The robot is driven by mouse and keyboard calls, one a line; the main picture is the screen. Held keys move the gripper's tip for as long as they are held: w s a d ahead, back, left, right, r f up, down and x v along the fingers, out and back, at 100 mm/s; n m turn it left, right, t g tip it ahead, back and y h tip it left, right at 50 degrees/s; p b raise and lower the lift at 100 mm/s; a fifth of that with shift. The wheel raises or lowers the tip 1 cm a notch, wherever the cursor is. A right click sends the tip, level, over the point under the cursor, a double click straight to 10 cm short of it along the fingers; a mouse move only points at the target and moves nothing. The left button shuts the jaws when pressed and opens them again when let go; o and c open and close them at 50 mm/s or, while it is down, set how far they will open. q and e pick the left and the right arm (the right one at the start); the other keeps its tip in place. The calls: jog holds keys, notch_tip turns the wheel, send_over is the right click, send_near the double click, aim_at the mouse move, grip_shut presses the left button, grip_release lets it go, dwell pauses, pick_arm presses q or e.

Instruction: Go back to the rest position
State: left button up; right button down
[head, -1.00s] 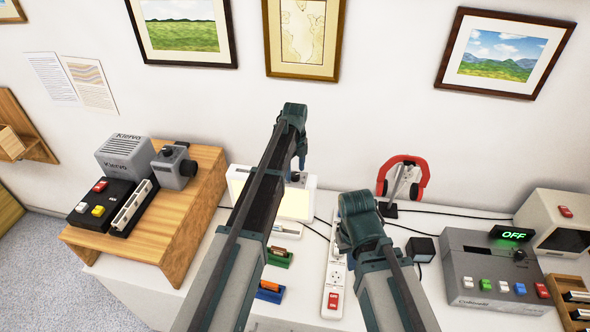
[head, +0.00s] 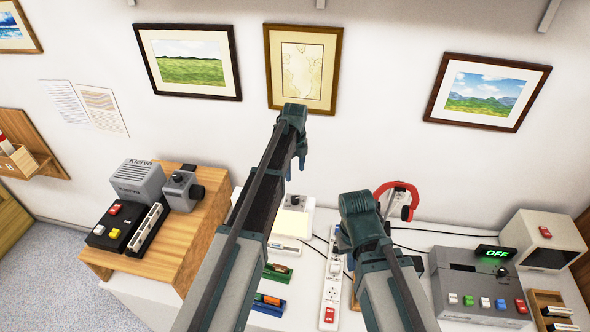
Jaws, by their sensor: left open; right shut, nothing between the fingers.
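My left arm reaches up the middle of the head view, and its gripper (head: 297,163) is open and empty in front of the wall, below the middle print. Only part of its fingers shows. My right arm is lower and to the right. Its gripper (head: 342,243) is shut and empty, above the white table, and is mostly hidden behind its own wrist. Three framed prints hang on the wall above: a green field (head: 188,58), a map-like print (head: 303,66) and a mountain landscape (head: 487,92).
The white table (head: 405,270) carries a power strip (head: 332,290), a red headset (head: 404,190) partly behind my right arm, and a grey box with coloured buttons (head: 474,284). A wooden stand (head: 160,268) with grey devices is at the left. Grey floor shows at lower left.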

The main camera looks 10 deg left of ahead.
dwell(0.4)
pick_arm(q)
jog(key=s+d+f+n+b, duration=0.3)
jog(key=s+f+n+b, duration=0.2)
jog(key=s, duration=0.5)
jog(key=s+d+f+n+b, duration=0.3)
jog(key=s+f+n+b, duration=0.2)
jog(key=s+n, duration=0.3)
jog(key=s+d+f+n+y+b, duration=0.1)
jog(key=s+d+f+n+b, duration=0.2)
jog(key=s, duration=1)
notch_tip(320, 180, down, 3)
jog(key=n+b, duration=0.3)
jog(key=n, duration=0.1)
jog(key=shift+s+d, duration=0.15)
jog(key=shift+s, duration=0.15)
jog(key=shift+r, duration=0.1)
